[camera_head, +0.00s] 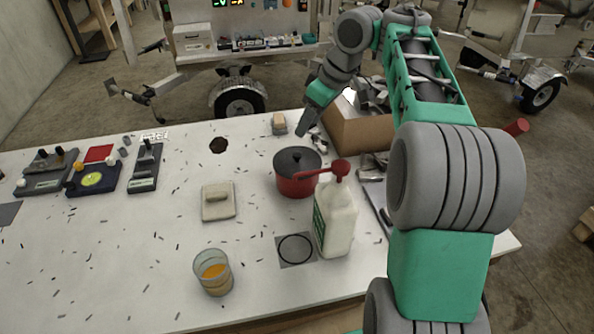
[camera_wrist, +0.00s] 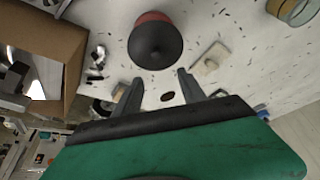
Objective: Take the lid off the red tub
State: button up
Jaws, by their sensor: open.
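The red tub (camera_head: 296,184) stands upright on the white table, right of the table's middle. Its dark lid (camera_head: 297,159), with a small round knob, sits on top of it. The tub (camera_wrist: 153,17) and its lid (camera_wrist: 155,44) also show in the wrist view, at the top and beyond the fingertips. My gripper (camera_head: 306,131) is above the table behind the tub, apart from it. In the wrist view my gripper (camera_wrist: 157,84) has its two fingers spread wide with nothing between them.
A white jug (camera_head: 336,220) with a red pump top stands in front of the tub, its spout reaching near the tub. A cardboard box (camera_head: 361,133) is behind right. A beige block with a handle (camera_head: 218,203) lies left; a glass (camera_head: 213,273) stands in front. The table's left middle is fairly clear.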

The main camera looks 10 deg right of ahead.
jog(key=b, duration=0.3)
send_near(298, 154)
jog(key=f, duration=0.1)
jog(key=b+x, duration=0.1)
jog(key=x, duration=0.3)
jog(key=b+x, duration=0.2)
jog(key=x, duration=0.1)
jog(key=shift+w+a+f, duration=0.25)
jog(key=shift+w+a, duration=0.05)
grip_shut()
